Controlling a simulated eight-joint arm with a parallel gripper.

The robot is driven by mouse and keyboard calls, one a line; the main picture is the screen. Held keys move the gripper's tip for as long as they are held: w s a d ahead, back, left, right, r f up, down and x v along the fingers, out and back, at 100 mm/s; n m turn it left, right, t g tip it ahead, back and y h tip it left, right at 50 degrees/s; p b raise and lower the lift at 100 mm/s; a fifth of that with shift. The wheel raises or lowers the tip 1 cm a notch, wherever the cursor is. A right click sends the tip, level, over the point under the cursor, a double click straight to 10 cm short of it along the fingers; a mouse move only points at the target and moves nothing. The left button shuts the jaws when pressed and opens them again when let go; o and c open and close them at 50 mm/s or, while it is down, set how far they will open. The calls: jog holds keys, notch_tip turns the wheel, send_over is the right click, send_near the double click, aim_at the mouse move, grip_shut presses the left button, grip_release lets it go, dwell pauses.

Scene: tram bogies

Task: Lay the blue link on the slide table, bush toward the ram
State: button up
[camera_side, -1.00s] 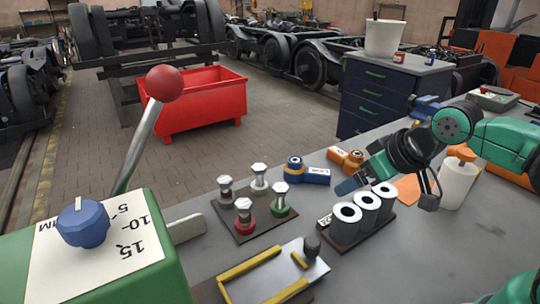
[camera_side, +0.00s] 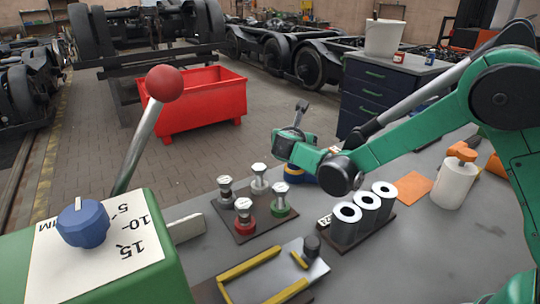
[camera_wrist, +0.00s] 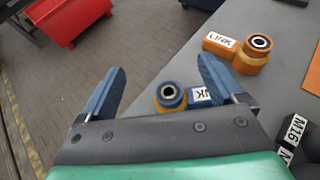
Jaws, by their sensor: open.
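The blue link (camera_wrist: 170,96) lies on the grey bench, its round yellow-and-blue bush end to the left and its white label to the right in the wrist view. In the side view only a bit of its bush end (camera_side: 294,174) shows behind my arm. My gripper (camera_wrist: 162,63) is open and empty, its blue fingers spread either side of the bush end in the picture, with the right finger overlapping the label. In the side view my gripper (camera_side: 299,112) is above the bench's far edge. The slide table (camera_side: 312,272), a metal plate with yellow rails and a dark post, is at the front.
An orange link (camera_wrist: 238,49) lies just beyond the blue one. A tray of several bolts (camera_side: 250,232) and a rack of 3 metal sleeves (camera_side: 365,210) stand between the links and slide table. A lever with a red knob (camera_side: 164,82) rises at left.

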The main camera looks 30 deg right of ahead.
aim_at(293, 174)
notch_tip(293, 174, down, 7)
jog(key=shift+r, duration=0.2)
jog(key=shift+w+f, duration=0.15)
jog(key=shift+f, duration=0.2)
jog(key=x, duration=0.4)
jog(key=shift+w+d, duration=0.25)
jog(key=shift+d, duration=0.1)
grip_shut()
